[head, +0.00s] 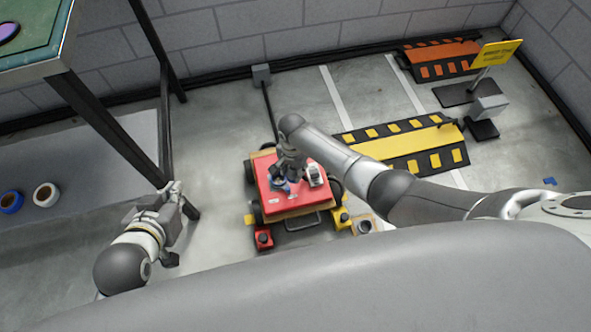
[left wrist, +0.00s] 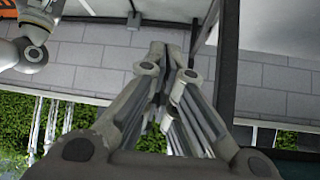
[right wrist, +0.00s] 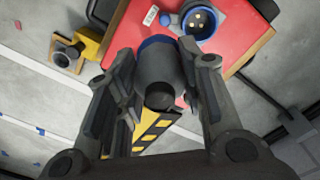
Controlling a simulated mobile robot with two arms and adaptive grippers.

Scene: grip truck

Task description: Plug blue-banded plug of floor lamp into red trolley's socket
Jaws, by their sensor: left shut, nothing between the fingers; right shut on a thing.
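The red trolley (head: 297,204) stands on the floor in the middle of the head view. Its red top (right wrist: 125,25) fills the upper part of the right wrist view. A round blue-rimmed socket (right wrist: 205,18) with metal contacts sits on that top. My right gripper (right wrist: 158,62) is shut on a dark grey plug (right wrist: 157,68) with a blue band (right wrist: 156,41) at its far end. The plug is close beside the socket and apart from it in the picture; height between them is unclear. My left gripper (head: 176,192) is shut and empty near the table leg; its fingers fill the left wrist view (left wrist: 163,55).
A table with a green top (head: 42,40) and dark legs stands at the left. Blue (head: 11,202) and white (head: 46,195) rolls lie on its lower shelf. A yellow-black ramp (head: 410,146), an orange-black ramp (head: 440,60) and a yellow sign (head: 497,52) are at the right.

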